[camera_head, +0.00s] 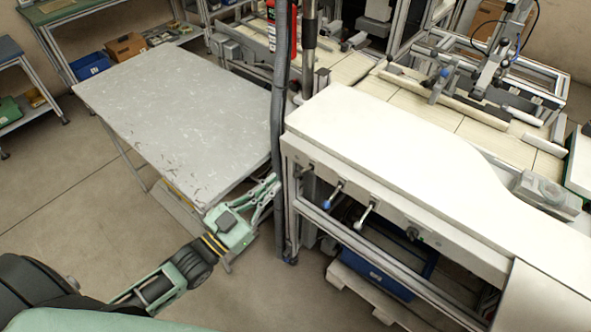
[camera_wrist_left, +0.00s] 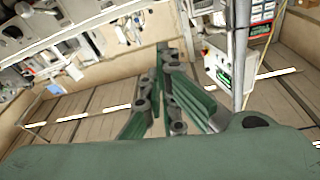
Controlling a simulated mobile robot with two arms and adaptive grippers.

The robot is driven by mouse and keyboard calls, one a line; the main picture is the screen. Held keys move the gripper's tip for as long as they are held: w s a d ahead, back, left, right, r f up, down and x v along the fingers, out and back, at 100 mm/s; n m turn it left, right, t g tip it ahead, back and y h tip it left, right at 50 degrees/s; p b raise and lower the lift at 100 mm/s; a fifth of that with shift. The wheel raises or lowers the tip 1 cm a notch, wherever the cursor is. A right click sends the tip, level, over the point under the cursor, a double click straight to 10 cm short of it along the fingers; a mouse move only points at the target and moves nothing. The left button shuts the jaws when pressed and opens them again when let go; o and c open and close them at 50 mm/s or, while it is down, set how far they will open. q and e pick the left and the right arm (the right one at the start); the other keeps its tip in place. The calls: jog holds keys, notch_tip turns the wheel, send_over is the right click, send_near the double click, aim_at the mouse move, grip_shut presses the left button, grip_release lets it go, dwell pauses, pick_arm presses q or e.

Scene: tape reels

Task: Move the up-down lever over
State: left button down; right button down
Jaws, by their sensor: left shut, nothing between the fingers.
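Below the front edge of the white worktop (camera_head: 400,150), a row of levers sticks out of the machine's front. One lever has a blue knob (camera_head: 327,204) and one has a pale handle (camera_head: 361,220). I cannot tell which is the up-down lever. My left gripper (camera_head: 276,186) is shut and empty, to the left of the levers and apart from them, near the grey table's right corner. Its green fingers also show in the left wrist view (camera_wrist_left: 163,52), closed together at their tips. My right gripper is not in view.
A grey table (camera_head: 180,120) stands to the left. A dark vertical hose and post (camera_head: 281,130) stand between my left gripper and the levers. A blue bin (camera_head: 375,272) sits under the worktop. The floor in front is clear.

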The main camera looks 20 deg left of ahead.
pick_arm(q)
notch_tip(320, 180, up, 2)
jog(key=p, duration=0.3)
send_over(295, 172)
jog(key=s+d, duration=0.2)
jog(key=shift+s+a+f, duration=0.15)
jog(key=shift+f, duration=0.55)
jog(key=shift+s+a+f, duration=0.15)
jog(key=shift+a+f, duration=0.05)
jog(key=shift+f, duration=0.45)
jog(key=shift+s+a+f, duration=0.15)
jog(key=shift+f, duration=0.55)
